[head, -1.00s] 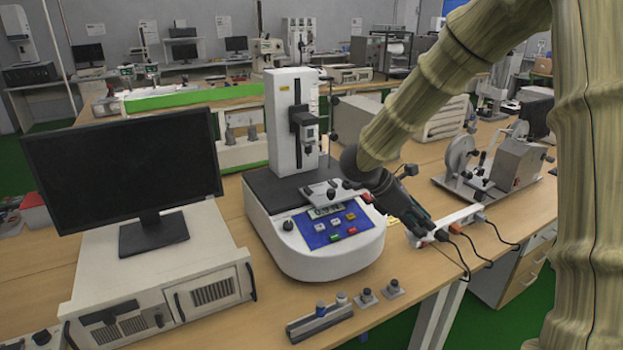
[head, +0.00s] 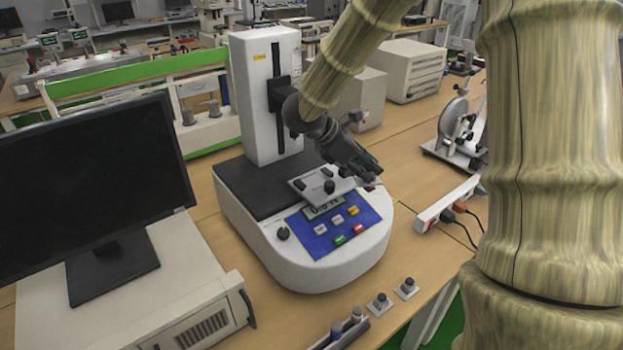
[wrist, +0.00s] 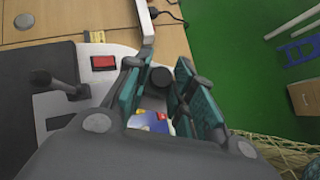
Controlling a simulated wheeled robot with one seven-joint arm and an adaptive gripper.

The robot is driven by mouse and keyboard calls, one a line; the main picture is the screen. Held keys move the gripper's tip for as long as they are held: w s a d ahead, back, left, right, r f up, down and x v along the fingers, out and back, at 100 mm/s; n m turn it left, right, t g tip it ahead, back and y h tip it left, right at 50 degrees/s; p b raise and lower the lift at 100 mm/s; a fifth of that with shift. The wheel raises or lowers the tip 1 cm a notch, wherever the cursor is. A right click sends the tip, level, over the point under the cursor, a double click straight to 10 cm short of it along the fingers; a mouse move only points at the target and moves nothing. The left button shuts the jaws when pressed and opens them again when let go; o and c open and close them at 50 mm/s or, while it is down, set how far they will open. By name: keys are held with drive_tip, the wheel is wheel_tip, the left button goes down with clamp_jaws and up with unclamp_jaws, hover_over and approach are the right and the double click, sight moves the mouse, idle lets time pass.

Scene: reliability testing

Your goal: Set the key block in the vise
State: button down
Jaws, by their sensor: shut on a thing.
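The vise (head: 340,187), a light metal plate with dark knobs, sits on the white test machine above its blue control panel. My gripper (head: 374,177) is over the machine's right side, just right of the vise. In the wrist view, its teal fingers (wrist: 165,95) stand either side of a dark, round-topped piece (wrist: 159,76), apparently the key block. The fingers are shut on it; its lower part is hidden. The blue panel (wrist: 150,120) shows below, between the fingers. I cannot tell the piece's height above the machine.
Two small blocks with black knobs (head: 380,301) (head: 406,287) and a grey rack (head: 345,333) lie on the bench in front. A monitor (head: 90,185) stands left. A white power strip (head: 448,203) with cables lies right.

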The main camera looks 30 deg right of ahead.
drive_tip(key=a+n+t, duration=0.4)
drive_tip(key=a+n, duration=0.1)
drive_tip(key=a, duration=1.1)
drive_tip(key=p, duration=0.5)
hover_over(312, 182)
drive_tip(key=shift+f+h, duration=0.4)
drive_tip(key=shift+f, duration=0.3)
wheel_tip(312, 182, down, 3)
drive_tip(key=shift+f+p, duration=0.15)
drive_tip(key=shift+p, duration=0.6)
drive_tip(key=shift+f, duration=0.2)
drive_tip(key=shift+f+b, duration=0.25)
drive_tip(key=shift+b, duration=0.05)
drive_tip(key=c, duration=1.2)
unclamp_jaws()
drive_tip(key=shift+r, duration=0.1)
drive_tip(key=shift+r, duration=0.1)
